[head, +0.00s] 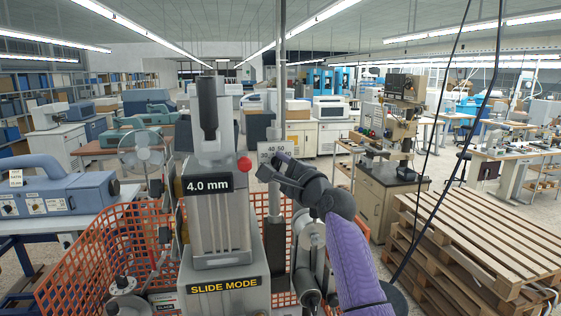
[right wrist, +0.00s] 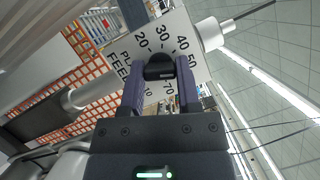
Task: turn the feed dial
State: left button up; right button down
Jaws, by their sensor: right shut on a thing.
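The feed dial is a white scale plate (right wrist: 182,24) with printed numbers and a dark knob (right wrist: 159,68) at its middle. My right gripper (head: 270,170) comes in from the lower right on the purple-sleeved arm. In the right wrist view the two purple fingers of this gripper (right wrist: 160,72) are on either side of the knob and shut on it. The knob's pointer cannot be made out. My left gripper is not in view.
The grey machine (head: 222,220) with a "4.0 mm" display, a red button (head: 244,164) and a "SLIDE MODE" label stands just left of the dial. Orange mesh fencing (head: 95,258) surrounds it. Wooden pallets (head: 485,240) are stacked at right, with dark cables hanging before them.

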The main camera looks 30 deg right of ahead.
jog(key=n+g+p, duration=0.1)
jog(key=n+p, duration=0.2)
jog(key=n, duration=0.1)
jog(key=shift+r+g, duration=0.15)
jog(key=shift+g, duration=0.25)
jog(key=shift+n+g+p, duration=0.6)
jog(key=shift+n+p, duration=0.4)
jog(key=shift+n, duration=0.5)
jog(key=shift+f, duration=0.2)
jog(key=shift+c, duration=1.6)
grip_release()
jog(key=shift+r, duration=0.1)
jog(key=s+d+r+b, duration=0.1)
jog(key=s+b, duration=0.2)
jog(key=s, duration=0.6)
jog(key=shift+s+r, duration=0.15)
jog(key=shift+s, duration=0.25)
